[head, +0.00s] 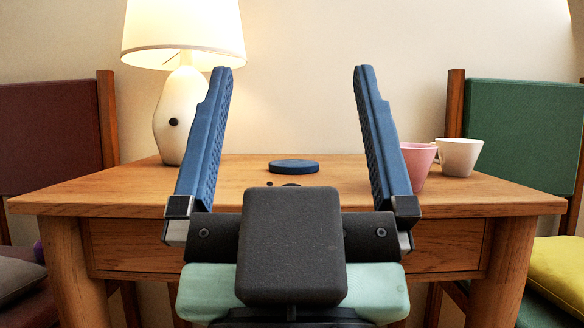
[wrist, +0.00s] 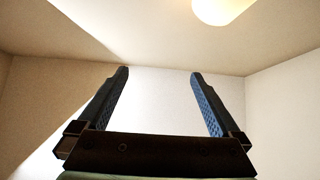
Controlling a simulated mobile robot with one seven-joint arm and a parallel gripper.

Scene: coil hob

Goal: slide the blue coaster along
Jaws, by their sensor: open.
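The blue coaster (head: 293,166) is a flat round disc lying on the wooden table (head: 120,190), near the middle of its top in the head view. My gripper (head: 294,72) is in front of the table in the head view, with its two blue textured fingers pointing up and wide apart. The coaster shows between the fingers, farther back, and nothing is held. In the wrist view my gripper (wrist: 160,72) is also open and empty, against bare walls and ceiling. The coaster is not in the wrist view.
A lit lamp (head: 172,115) stands on the table at the left. A pink cup (head: 418,166) and a white cup (head: 458,157) stand at the right, the pink one partly behind my right finger. A dark red chair (head: 50,130) and a green chair (head: 520,125) flank the table.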

